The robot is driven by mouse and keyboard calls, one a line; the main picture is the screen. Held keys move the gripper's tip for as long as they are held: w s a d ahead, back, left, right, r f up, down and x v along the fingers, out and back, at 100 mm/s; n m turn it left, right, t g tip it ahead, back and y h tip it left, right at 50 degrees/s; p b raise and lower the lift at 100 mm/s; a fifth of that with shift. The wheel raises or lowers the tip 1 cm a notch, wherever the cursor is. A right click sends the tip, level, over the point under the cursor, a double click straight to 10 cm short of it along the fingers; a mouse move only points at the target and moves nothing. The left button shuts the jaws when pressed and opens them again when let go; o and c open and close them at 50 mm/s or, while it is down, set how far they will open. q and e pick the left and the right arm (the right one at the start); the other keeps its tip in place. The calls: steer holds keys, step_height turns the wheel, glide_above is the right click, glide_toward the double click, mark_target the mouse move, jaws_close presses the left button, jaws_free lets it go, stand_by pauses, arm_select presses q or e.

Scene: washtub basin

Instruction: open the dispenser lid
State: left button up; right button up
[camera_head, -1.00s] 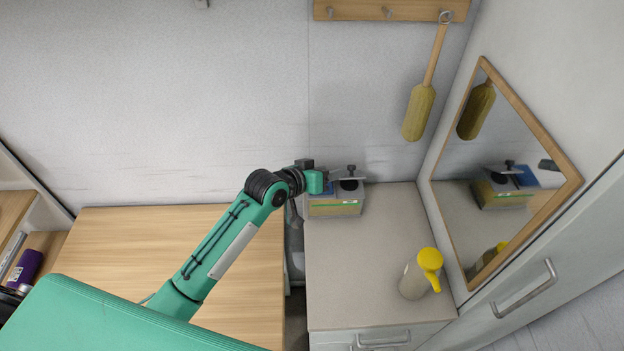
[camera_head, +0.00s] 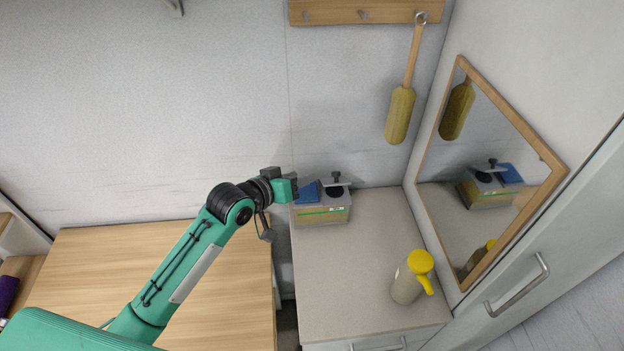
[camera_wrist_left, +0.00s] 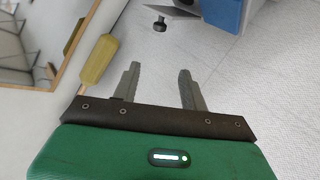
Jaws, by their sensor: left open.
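The dispenser (camera_head: 322,217) is a grey box with a yellowish front and green stripe, at the back left of the counter. A blue panel (camera_head: 306,194) shows on its top left. A thin grey plate and a black knob (camera_head: 336,177) show on its top right. I cannot tell how far the lid is raised. My left gripper (camera_head: 294,188) is at the box's upper left; its fingers are hard to make out there. In the left wrist view the gripper (camera_wrist_left: 159,72) is open and empty, with the black knob (camera_wrist_left: 160,25) and blue panel (camera_wrist_left: 225,12) beyond its fingertips. My right gripper is not in view.
A yellow-topped jug (camera_head: 408,282) stands at the counter's front right. A framed mirror (camera_head: 484,180) leans at the right wall and reflects the dispenser. A brush (camera_head: 400,115) hangs above. The counter middle (camera_head: 345,275) is clear; a wooden surface (camera_head: 220,290) lies left.

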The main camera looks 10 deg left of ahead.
arm_select(q)
steer(key=w+t+h+b, duration=0.2)
steer(key=w+t+b, duration=0.15)
steer(key=w, duration=0.45)
steer(key=m+g+h+b, duration=0.4)
steer(key=m+g+h, duration=0.35)
steer(key=g, duration=0.25)
glide_toward(327, 182)
step_height(327, 182, up, 2)
steer(key=a, duration=0.3)
steer(key=shift+n+h, duration=0.25)
steer(key=shift+n, duration=0.2)
steer(key=p+x, duration=0.3)
steer(key=x, duration=0.8)
steer(key=shift+s+d+r, duration=0.1)
steer(key=shift+d+r, duration=0.1)
steer(key=shift+d, duration=0.15)
steer(key=shift+d+f+p, duration=0.1)
steer(key=shift+d+p, duration=0.2)
steer(key=shift+d, duration=0.3)
steer(key=shift+c, duration=0.4)
